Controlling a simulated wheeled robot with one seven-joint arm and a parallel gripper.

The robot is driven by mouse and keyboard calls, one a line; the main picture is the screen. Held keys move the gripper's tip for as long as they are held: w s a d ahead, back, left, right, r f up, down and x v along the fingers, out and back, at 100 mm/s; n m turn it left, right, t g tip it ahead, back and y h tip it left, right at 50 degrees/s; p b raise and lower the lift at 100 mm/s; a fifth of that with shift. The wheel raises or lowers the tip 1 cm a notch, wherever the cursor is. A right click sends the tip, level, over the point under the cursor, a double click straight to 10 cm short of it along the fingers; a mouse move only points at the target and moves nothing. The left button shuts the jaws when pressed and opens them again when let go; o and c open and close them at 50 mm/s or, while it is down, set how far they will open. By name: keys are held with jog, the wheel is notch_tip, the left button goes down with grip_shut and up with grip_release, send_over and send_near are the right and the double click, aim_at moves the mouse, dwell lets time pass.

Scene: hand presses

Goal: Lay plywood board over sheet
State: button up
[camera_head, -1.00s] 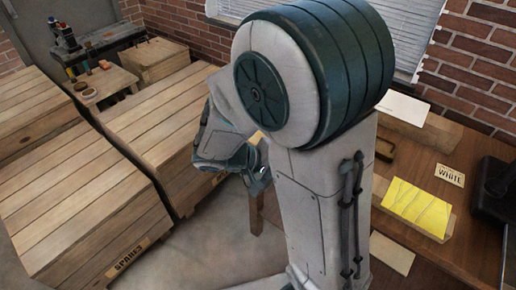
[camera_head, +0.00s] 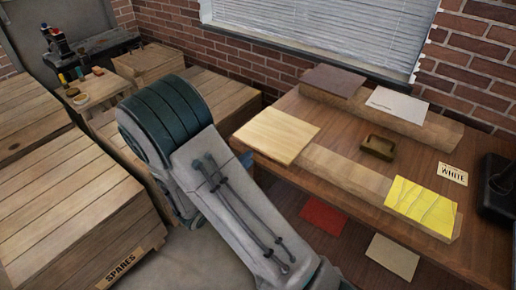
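A pale plywood board (camera_head: 279,134) lies flat at the table's left edge, over the left end of a long wooden strip. A yellow creased sheet (camera_head: 420,205) lies on the strip's right end, and nothing covers it. A white sheet (camera_head: 397,104) lies on the rear strip, with a brown board (camera_head: 333,80) to its left. A red sheet (camera_head: 323,215) and a beige sheet (camera_head: 393,256) lie near the front. My gripper (camera_head: 246,159) is mostly hidden behind my arm; only a small grey-blue part shows close to the plywood board's left side. Its fingers cannot be made out.
A small brown block with a handle (camera_head: 378,147) stands mid-table. A card reading WHITE (camera_head: 452,174) and a black press (camera_head: 498,185) are at the right. Wooden crates (camera_head: 70,210), one marked SPARES, fill the left. A brick wall closes the back.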

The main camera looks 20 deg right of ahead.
aim_at(258, 150)
jog(key=x, duration=0.5)
jog(key=shift+w+d, duration=0.2)
jog(key=shift+d, duration=0.15)
grip_shut()
jog(key=shift+r, duration=1.6)
jog(key=shift+f, duration=0.1)
